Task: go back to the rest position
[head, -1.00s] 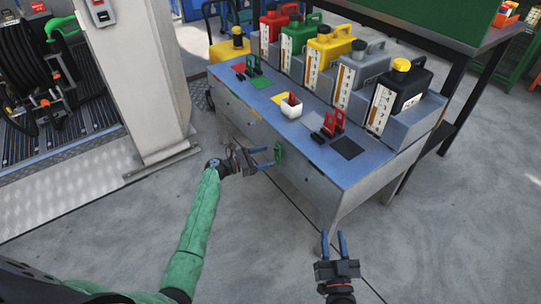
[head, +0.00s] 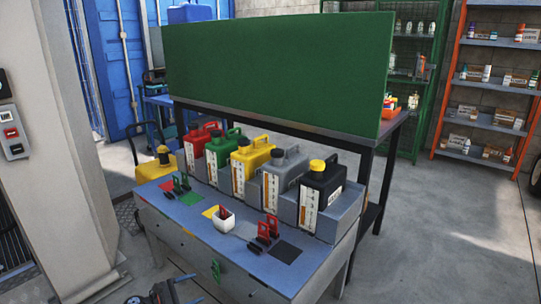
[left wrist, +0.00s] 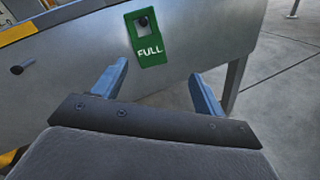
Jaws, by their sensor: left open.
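My left gripper (head: 168,292) is at the bottom edge of the head view, partly cut off, in front of the grey-blue bench. In the left wrist view its two blue fingers (left wrist: 160,78) are spread wide with nothing between them. A green tag marked FULL (left wrist: 147,38) hangs on the bench's front face, beyond and apart from the fingertips. The tag also shows in the head view (head: 216,271). My right gripper is not in view.
The bench (head: 190,245) carries a row of red, green, yellow, grey and black canisters (head: 322,195), coloured squares, tags and a white cup (head: 222,220). A table with a green panel (head: 275,75) stands behind. A pale pillar (head: 60,150) is at left. Floor at right is clear.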

